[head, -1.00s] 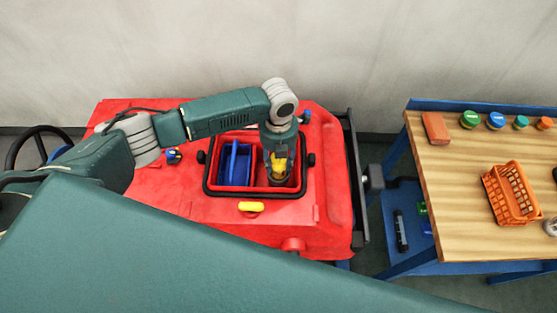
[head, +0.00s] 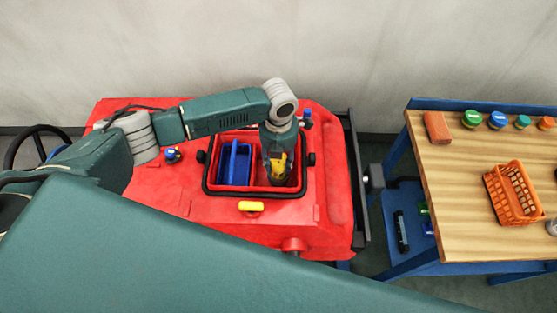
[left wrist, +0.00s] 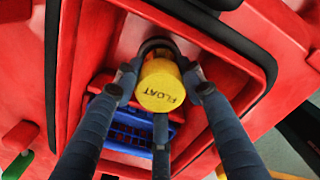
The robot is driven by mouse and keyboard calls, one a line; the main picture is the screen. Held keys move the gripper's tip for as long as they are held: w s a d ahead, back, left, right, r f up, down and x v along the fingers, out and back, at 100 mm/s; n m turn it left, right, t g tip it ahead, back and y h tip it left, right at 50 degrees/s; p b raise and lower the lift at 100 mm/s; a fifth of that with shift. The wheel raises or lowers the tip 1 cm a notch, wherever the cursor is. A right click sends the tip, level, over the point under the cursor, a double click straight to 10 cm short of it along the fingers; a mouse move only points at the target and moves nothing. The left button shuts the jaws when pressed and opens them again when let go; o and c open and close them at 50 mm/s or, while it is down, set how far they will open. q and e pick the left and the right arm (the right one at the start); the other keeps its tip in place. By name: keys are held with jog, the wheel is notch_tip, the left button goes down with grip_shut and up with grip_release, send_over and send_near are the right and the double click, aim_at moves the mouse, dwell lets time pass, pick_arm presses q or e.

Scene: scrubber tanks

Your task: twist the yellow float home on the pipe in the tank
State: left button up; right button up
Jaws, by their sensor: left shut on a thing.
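The yellow float (left wrist: 160,88), a short cylinder marked FLOAT, sits between the fingers of my left gripper (left wrist: 160,84) in the left wrist view. The gripper is shut on it. In the head view the float (head: 279,166) shows inside the right part of the open tank (head: 262,197) of the red scrubber, with the left gripper (head: 278,170) reaching down over it. A dark ring shows just behind the float in the wrist view. The pipe is hidden, so I cannot tell how the float sits on it. My right gripper is not in view.
A blue basket (head: 235,163) fills the left part of the tank. A yellow handle (head: 251,206) is on the scrubber's front. At right, a wooden-topped bench (head: 465,190) holds an orange basket (head: 513,192), several coloured caps and a brown block (head: 437,127).

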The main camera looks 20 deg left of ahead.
pick_arm(q)
jog(key=shift+w, duration=0.15)
dwell(0.8)
jog(key=o, duration=1.2)
jog(key=shift+r, duration=0.1)
jog(key=shift+o, duration=0.2)
jog(key=shift+s, duration=0.2)
jog(key=shift+o, duration=0.5)
jog(key=o, duration=0.4)
jog(key=shift+c, duration=0.2)
jog(key=shift+p, duration=0.3)
jog(key=shift+r+p, duration=1.9)
jog(key=shift+r, duration=0.3)
